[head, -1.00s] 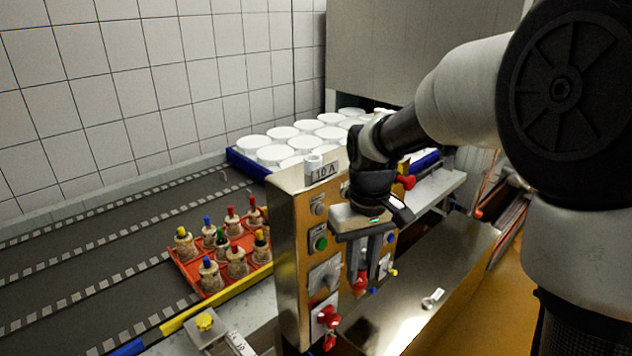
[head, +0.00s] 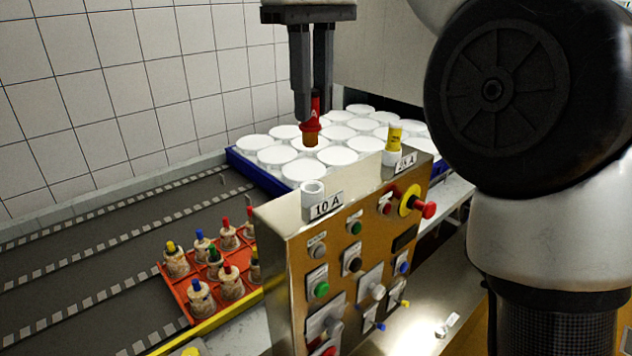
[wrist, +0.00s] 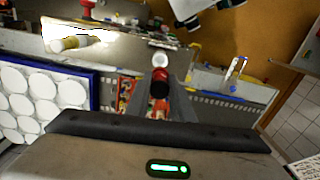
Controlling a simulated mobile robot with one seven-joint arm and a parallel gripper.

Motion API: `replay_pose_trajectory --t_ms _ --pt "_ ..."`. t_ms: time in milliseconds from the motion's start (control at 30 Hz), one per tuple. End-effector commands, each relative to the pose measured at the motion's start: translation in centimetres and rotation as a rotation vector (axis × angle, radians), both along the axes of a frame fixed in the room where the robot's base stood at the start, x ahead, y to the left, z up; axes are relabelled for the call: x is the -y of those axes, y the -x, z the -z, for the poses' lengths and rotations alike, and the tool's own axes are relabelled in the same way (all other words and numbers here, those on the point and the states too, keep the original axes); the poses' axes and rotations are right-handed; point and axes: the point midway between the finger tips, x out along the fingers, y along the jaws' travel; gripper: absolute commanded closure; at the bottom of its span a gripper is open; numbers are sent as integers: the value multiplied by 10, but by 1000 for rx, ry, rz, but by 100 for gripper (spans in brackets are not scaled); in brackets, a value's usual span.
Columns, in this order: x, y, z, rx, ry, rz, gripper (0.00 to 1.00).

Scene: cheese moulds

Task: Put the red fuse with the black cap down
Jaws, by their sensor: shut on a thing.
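My gripper (head: 309,108) is shut on the red fuse (head: 311,132), which hangs upright below the fingers, above and behind the control box. The fuse's lower end is amber-brown; its black cap is largely hidden between the fingers. In the wrist view the dark cap and red body of the fuse (wrist: 160,80) show between the fingertips. The white round holder (head: 313,193) labelled 10 A is on top of the box, looks empty, and lies below the fuse in the picture. A yellow fuse (head: 394,138) stands in the other labelled holder on the right.
The metal control box (head: 280,260) has knobs, switches and a red emergency button (head: 428,210) on its front. A blue tray (head: 246,171) of white moulds stands behind. An orange crate (head: 180,294) with several cork-like pieces with coloured tops sits at left on the dark conveyor (head: 80,290).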

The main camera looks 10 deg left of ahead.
Motion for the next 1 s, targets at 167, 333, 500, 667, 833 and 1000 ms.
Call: replay_pose_trajectory --t_ms 167,333,500,667,833,1000 --pt "1 1 21 -2 4 0 100" --pt "1 1 51 -2 1 1 100" --pt "0 0 67 -1 1 0 100" --pt "1 0 92 -1 2 1 100" --pt "0 0 100 1 0 1 100" --pt "0 0 100 2 -1 0 76"
